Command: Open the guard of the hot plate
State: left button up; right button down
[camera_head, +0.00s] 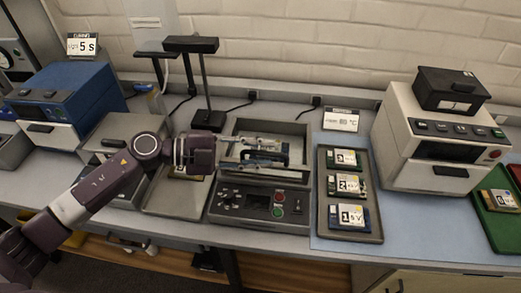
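The hot plate is the grey box in the middle, with a sloped front panel (255,205) of knobs, a small display and a green and a red button. Its upper part is a grey frame (290,128) around a recessed area. A dark handle-like piece (268,157) shows there, and I cannot tell clearly which part is the guard. My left gripper (278,157) reaches in from the left over this upper part. Its two fingers are apart, one above and one below the dark piece, and whether they touch it is unclear. They hide part of the hot plate. My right gripper is out of view.
A tray (375,237) with several labelled modules stands right of the hot plate. A °C sign (341,119) is behind it. A white device (395,125) stands further right, a blue one (75,85) at left. A black stand (205,80) rises behind my arm.

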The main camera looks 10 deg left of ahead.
pick_arm(q)
grip_shut()
dwell(0.4)
